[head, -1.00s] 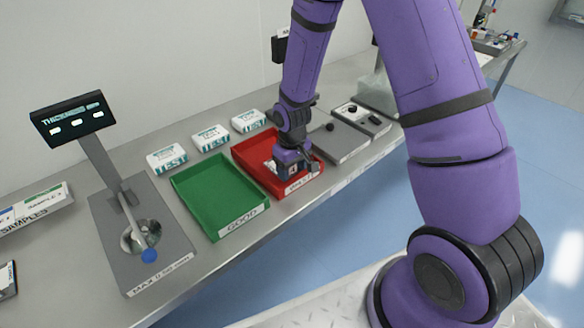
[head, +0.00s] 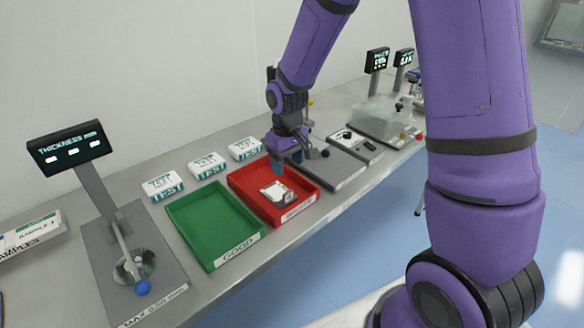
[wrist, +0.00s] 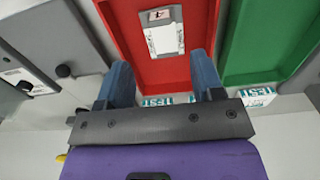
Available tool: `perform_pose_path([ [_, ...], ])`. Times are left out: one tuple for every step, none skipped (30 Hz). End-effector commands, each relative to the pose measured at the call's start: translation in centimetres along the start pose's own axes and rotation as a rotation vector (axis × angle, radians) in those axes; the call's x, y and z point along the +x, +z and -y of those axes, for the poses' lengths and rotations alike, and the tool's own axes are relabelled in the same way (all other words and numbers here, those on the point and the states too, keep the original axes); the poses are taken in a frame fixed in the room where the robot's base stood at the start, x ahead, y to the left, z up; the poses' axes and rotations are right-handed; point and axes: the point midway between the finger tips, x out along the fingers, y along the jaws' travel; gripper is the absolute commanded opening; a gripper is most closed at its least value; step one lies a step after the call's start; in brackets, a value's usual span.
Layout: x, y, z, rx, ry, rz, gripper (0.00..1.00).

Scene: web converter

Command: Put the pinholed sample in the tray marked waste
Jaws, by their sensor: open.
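A pale, flat sample (head: 276,191) with a dark part at one end lies in the red tray (head: 248,184). It also shows in the wrist view (wrist: 164,36); I cannot make out pinholes. The red tray has a white front label too small to read. My gripper (head: 286,164) is above the tray's back edge, apart from the sample. In the wrist view its two blue fingers (wrist: 161,68) are spread with nothing between them, and the red tray (wrist: 128,28) lies beyond them.
A green tray (head: 205,222) marked GOOD stands empty left of the red one. Several white TEST boxes (head: 207,165) line the back. A thickness gauge (head: 68,147) stands at left, and a grey plate (head: 333,166) sits right of the red tray.

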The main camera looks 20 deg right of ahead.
Motion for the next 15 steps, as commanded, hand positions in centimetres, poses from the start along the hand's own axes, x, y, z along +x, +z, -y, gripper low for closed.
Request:
perform_pose_path([
  [-0.2,0.0,0.0,0.0,0.0,0.0,0.61],
  [-0.2,0.0,0.0,0.0,0.0,0.0,0.61],
  [-0.3,0.0,0.0,0.0,0.0,0.0,0.61],
  [-0.4,0.0,0.0,0.001,0.0,-0.001,0.61],
  [-0.6,0.1,0.0,0.001,0.001,-0.002,0.61],
  [-0.9,0.2,-0.1,0.004,0.003,-0.007,0.61],
  [-1.4,0.3,-0.1,0.007,0.006,-0.011,0.61],
  [-1.9,0.5,-0.1,0.01,0.009,-0.017,0.61],
  [-2.8,0.8,-0.2,0.016,0.013,-0.027,0.61],
  [-3.7,1.1,-0.3,0.022,0.018,-0.037,0.61],
  [-4.6,1.4,-0.4,0.029,0.022,-0.046,0.61],
  [-5.9,1.9,-0.5,0.039,0.029,-0.06,0.61],
  [-6.9,2.4,-0.5,0.047,0.033,-0.072,0.61],
  [-7.9,2.9,-0.5,0.055,0.038,-0.083,0.61],
  [-9.2,3.6,-0.6,0.066,0.044,-0.098,0.61],
])
